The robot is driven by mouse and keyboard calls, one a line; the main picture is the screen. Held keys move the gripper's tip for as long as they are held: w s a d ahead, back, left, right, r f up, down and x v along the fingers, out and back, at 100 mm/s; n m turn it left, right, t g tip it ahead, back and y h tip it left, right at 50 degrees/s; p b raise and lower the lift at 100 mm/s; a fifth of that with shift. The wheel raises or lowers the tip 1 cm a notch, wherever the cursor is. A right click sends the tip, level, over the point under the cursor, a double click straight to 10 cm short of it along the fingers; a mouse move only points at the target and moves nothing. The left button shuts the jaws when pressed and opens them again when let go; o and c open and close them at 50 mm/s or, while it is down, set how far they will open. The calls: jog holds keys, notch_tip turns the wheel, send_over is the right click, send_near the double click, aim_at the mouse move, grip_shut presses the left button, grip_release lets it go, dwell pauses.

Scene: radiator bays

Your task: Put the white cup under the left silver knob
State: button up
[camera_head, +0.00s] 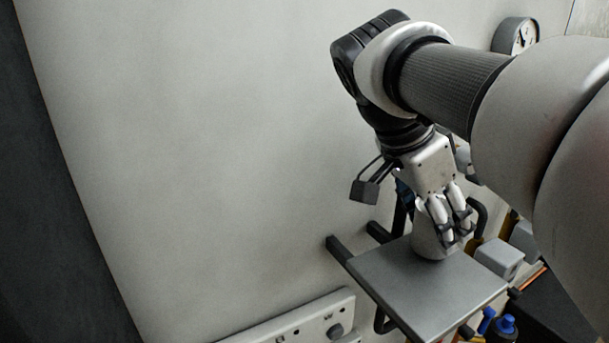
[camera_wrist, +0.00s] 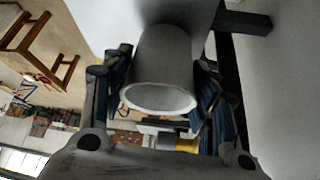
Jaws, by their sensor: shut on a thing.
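The white cup (camera_head: 428,240) is at the grey plate shelf (camera_head: 420,295) in the head view. Its base is on or just above the plate; I cannot tell which. My gripper (camera_head: 447,222) points down and is shut on the cup, hiding much of it. In the wrist view, the cup (camera_wrist: 160,62) sits between the two fingers (camera_wrist: 160,100) with its open rim facing the camera. A grey round knob (camera_head: 335,331) shows on a white panel (camera_head: 300,325) at the bottom edge. I cannot tell whether it is the left silver knob.
The plate's near part is bare. Dark brackets (camera_head: 340,250) join it to the pale wall (camera_head: 220,150). A grey block (camera_head: 499,258) and blue-capped items (camera_head: 504,326) crowd its right side. A round gauge (camera_head: 517,36) is on the wall at upper right.

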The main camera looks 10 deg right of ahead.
jog(key=shift+s+a+f, duration=0.1)
jog(key=shift+a+f, duration=0.05)
jog(key=shift+a, duration=0.05)
jog(key=shift+f, duration=0.1)
jog(key=shift+d+f, duration=0.1)
jog(key=shift+f, duration=0.05)
jog(key=o, duration=0.7)
jog(key=shift+c, duration=0.2)
jog(key=shift+r, duration=0.25)
jog(key=shift+r, duration=0.3)
jog(key=v, duration=1.1)
jog(key=shift+a, duration=0.25)
